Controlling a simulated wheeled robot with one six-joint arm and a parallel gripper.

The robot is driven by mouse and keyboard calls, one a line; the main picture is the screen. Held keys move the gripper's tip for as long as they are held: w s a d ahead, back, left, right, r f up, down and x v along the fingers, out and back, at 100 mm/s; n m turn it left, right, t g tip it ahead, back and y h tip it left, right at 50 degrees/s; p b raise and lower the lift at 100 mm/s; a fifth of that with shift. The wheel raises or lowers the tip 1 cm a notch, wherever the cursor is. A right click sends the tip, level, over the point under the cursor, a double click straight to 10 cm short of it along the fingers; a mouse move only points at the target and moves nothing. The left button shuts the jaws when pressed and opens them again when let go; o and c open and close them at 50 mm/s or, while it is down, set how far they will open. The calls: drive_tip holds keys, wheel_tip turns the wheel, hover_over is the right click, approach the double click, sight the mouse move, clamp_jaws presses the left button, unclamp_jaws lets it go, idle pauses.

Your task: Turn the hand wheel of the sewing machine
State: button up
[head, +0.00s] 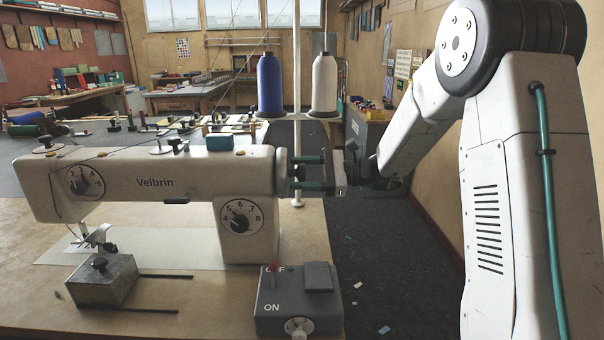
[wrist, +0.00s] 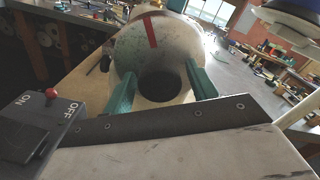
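The white sewing machine (head: 155,187), marked Velbrin, stands on a wooden table. Its pale hand wheel (head: 282,172) is at the right end of the machine. In the wrist view the hand wheel (wrist: 165,50) is a round face with a red stripe near its top and a dark round centre. My gripper (head: 296,173) is at the wheel from the right, its teal fingers spread one above the other. In the wrist view my gripper (wrist: 160,72) has a finger on each side of the dark centre. I cannot tell whether the fingers touch the wheel.
A grey switch box (head: 298,308) with a red toggle and a dial stands on the table (head: 190,317) in front, below my gripper. Blue (head: 270,84) and white (head: 324,84) thread cones stand behind the wheel by a pale pole (head: 297,150). A metal block (head: 102,282) lies front left.

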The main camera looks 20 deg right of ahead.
drive_tip(key=v, duration=0.8)
drive_tip(key=shift+a, duration=0.1)
idle(0.3)
drive_tip(key=a+n, duration=0.2)
drive_tip(key=n, duration=0.8)
drive_tip(key=w+a+n, duration=0.1)
drive_tip(key=a+n, duration=0.2)
drive_tip(key=n, duration=0.7)
drive_tip(key=w+a+n, duration=0.1)
drive_tip(key=a+n, duration=0.1)
drive_tip(key=n, duration=0.8)
drive_tip(key=shift+w+a, duration=0.2)
drive_tip(key=shift+w, duration=0.05)
